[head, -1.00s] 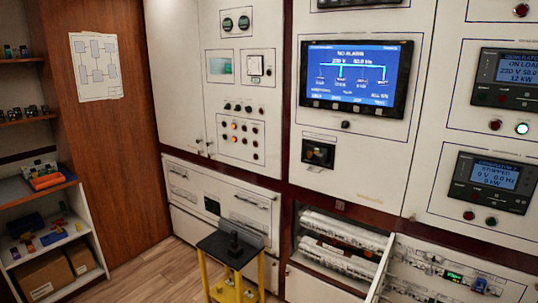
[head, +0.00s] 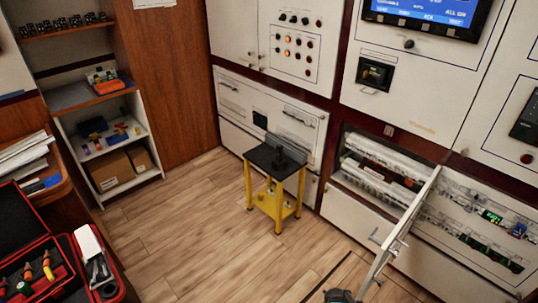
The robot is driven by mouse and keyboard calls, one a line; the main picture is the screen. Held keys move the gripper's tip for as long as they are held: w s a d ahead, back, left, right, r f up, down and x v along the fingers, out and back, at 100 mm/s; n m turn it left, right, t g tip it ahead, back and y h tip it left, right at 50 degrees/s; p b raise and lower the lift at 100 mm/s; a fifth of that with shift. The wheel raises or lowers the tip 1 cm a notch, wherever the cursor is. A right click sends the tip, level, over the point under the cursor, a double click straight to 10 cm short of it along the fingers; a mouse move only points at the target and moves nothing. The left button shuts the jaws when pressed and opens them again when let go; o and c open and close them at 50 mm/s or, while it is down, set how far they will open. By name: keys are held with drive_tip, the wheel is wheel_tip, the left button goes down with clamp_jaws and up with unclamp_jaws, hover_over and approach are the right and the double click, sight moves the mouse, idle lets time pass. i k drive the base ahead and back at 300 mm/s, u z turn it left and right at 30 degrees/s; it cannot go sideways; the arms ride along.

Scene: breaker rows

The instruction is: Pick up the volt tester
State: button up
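I cannot tell for sure which thing is the volt tester. Several slim tools with orange and yellow handles (head: 47,265) stand in the open red toolbox (head: 62,283) at the lower left. Dark, long tools (head: 99,272) lie in the right part of that box, beside a white piece. A black upright object (head: 281,158) stands on the black top of a small yellow-legged stand (head: 262,161) in the middle. My gripper is not in view.
A shelf unit (head: 150,172) at the left holds an orange item (head: 109,87) and small parts. Wood floor (head: 190,240) is free between.

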sight(279, 147)
drive_tip(key=u, duration=0.35)
drive_tip(key=i, duration=0.95)
drive_tip(key=z, duration=1.4)
drive_tip(key=k, duration=0.1)
drive_tip(key=u, duration=3.1)
drive_tip(key=i, duration=0.85)
